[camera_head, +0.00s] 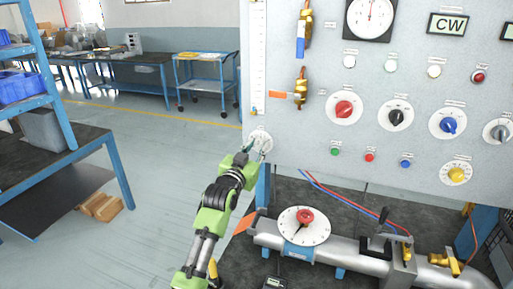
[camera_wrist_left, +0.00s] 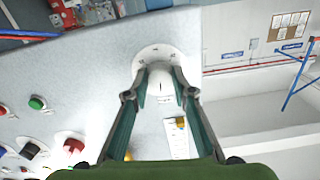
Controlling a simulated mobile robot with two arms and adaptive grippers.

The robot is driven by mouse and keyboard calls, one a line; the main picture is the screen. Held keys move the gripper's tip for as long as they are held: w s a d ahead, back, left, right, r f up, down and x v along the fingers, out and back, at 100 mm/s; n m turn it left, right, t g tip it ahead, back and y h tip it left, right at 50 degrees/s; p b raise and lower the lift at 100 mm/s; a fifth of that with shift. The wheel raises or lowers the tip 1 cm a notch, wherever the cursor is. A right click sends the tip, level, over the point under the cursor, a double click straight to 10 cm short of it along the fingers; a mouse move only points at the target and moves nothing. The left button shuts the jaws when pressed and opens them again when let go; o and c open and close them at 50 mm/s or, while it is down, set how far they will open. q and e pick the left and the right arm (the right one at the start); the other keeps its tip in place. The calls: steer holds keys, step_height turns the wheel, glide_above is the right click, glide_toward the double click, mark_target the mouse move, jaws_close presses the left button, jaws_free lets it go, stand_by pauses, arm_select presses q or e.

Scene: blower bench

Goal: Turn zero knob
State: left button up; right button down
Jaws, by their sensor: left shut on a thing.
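The zero knob is a pale knob on a round white dial (camera_head: 261,137) at the lower left corner of the grey panel. My left gripper (camera_head: 255,149), on a green and black arm, is at this dial. In the left wrist view the two dark fingers of the left gripper (camera_wrist_left: 161,88) are on either side of the pale zero knob (camera_wrist_left: 160,82), shut on it in front of the white dial plate (camera_wrist_left: 158,54). The fingers hide the sides of the knob. My right gripper is in neither view.
The panel (camera_head: 300,125) also carries a red knob (camera_head: 344,109), a black knob (camera_head: 396,116), a blue knob (camera_head: 448,125), a yellow knob (camera_head: 456,174) and small buttons. Below is a metal pipe (camera_head: 350,250) with a red-handled dial (camera_head: 304,220).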

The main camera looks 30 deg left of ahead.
arm_select(q)
steer(key=m+p, duration=0.2)
steer(key=m, duration=0.4)
steer(key=shift+a, duration=0.1)
steer(key=m+p, duration=0.1)
steer(key=m, duration=0.2)
steer(key=shift+r, duration=0.1)
steer(key=shift+m+p, duration=0.35)
steer(key=shift+m, duration=1.15)
steer(key=o, duration=1.1)
steer(key=shift+s, duration=0.15)
steer(key=v, duration=1.1)
steer(key=shift+s, duration=0.35)
